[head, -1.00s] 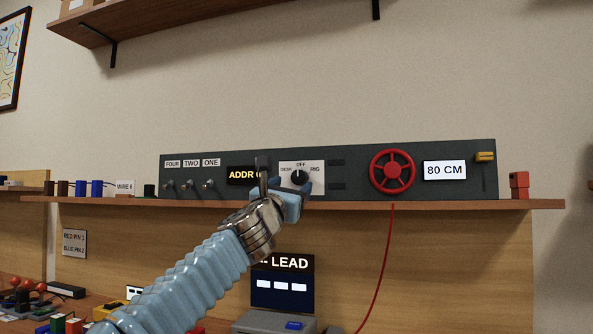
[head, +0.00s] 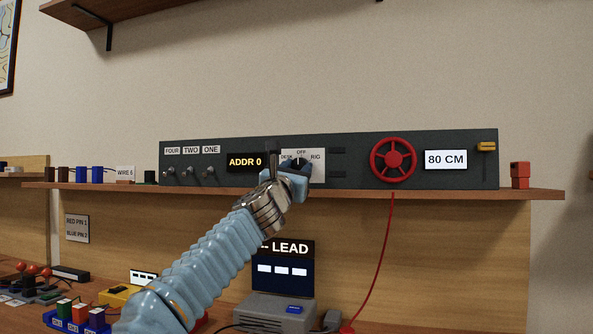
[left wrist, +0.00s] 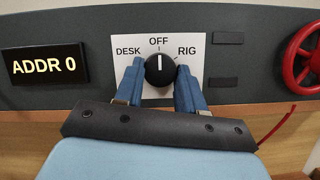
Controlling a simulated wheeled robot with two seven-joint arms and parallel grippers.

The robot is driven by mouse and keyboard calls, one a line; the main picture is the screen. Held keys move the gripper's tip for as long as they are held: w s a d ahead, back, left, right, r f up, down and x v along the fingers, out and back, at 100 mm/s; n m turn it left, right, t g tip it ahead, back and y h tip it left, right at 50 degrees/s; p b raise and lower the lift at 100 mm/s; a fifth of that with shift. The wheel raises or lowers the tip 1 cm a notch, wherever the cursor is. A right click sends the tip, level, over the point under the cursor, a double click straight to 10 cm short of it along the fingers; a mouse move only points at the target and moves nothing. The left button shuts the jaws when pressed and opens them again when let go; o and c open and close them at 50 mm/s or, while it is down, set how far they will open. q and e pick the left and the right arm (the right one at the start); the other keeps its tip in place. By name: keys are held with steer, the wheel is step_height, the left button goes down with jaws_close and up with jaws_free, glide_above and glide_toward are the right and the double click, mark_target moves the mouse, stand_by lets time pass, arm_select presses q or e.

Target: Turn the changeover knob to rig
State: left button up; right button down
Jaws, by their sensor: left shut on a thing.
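The changeover knob (left wrist: 159,71) is a black round knob on a white plate (left wrist: 197,42) marked DESK, OFF and RIG. Its white pointer line stands upright at OFF in the left wrist view. The knob also shows in the head view (head: 298,161), partly hidden behind my gripper. My left gripper (left wrist: 160,80) has its two blue fingers on either side of the knob, shut on it. It shows at the plate in the head view (head: 288,180). My right gripper is in neither view.
The dark panel (head: 350,145) stands on a wooden shelf (head: 450,193). Left of the plate are the ADDR 0 display (head: 246,162) and several toggle switches (head: 189,173). Right of it are a red handwheel (head: 393,160) and an 80 CM display (head: 446,160).

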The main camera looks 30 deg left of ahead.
arm_select(q)
steer(key=shift+r+m+h+p, duration=0.1)
steer(key=shift+m+h+p, duration=0.6)
steer(key=shift+m, duration=0.7)
steer(key=shift+a+m, duration=0.1)
steer(key=shift+m, duration=0.7)
steer(key=shift+m+h+p, duration=0.3)
steer(key=shift+m+h, duration=0.2)
steer(key=shift+h, duration=0.1)
steer(key=m+h, duration=0.1)
steer(key=m, duration=0.1)
steer(key=m+h, duration=0.1)
steer(key=m, duration=0.2)
steer(key=shift+a+g, duration=0.2)
steer(key=shift+g, duration=0.2)
steer(key=shift+s+r+m+g+h, duration=0.1)
steer(key=shift+m+g+h, duration=0.35)
steer(key=shift+m, duration=0.9)
steer(key=shift+m+g+h, duration=0.35)
steer(key=shift+m+h, duration=0.2)
steer(key=shift+m, duration=0.8)
steer(key=o, duration=1)
steer(key=shift+o, duration=0.2)
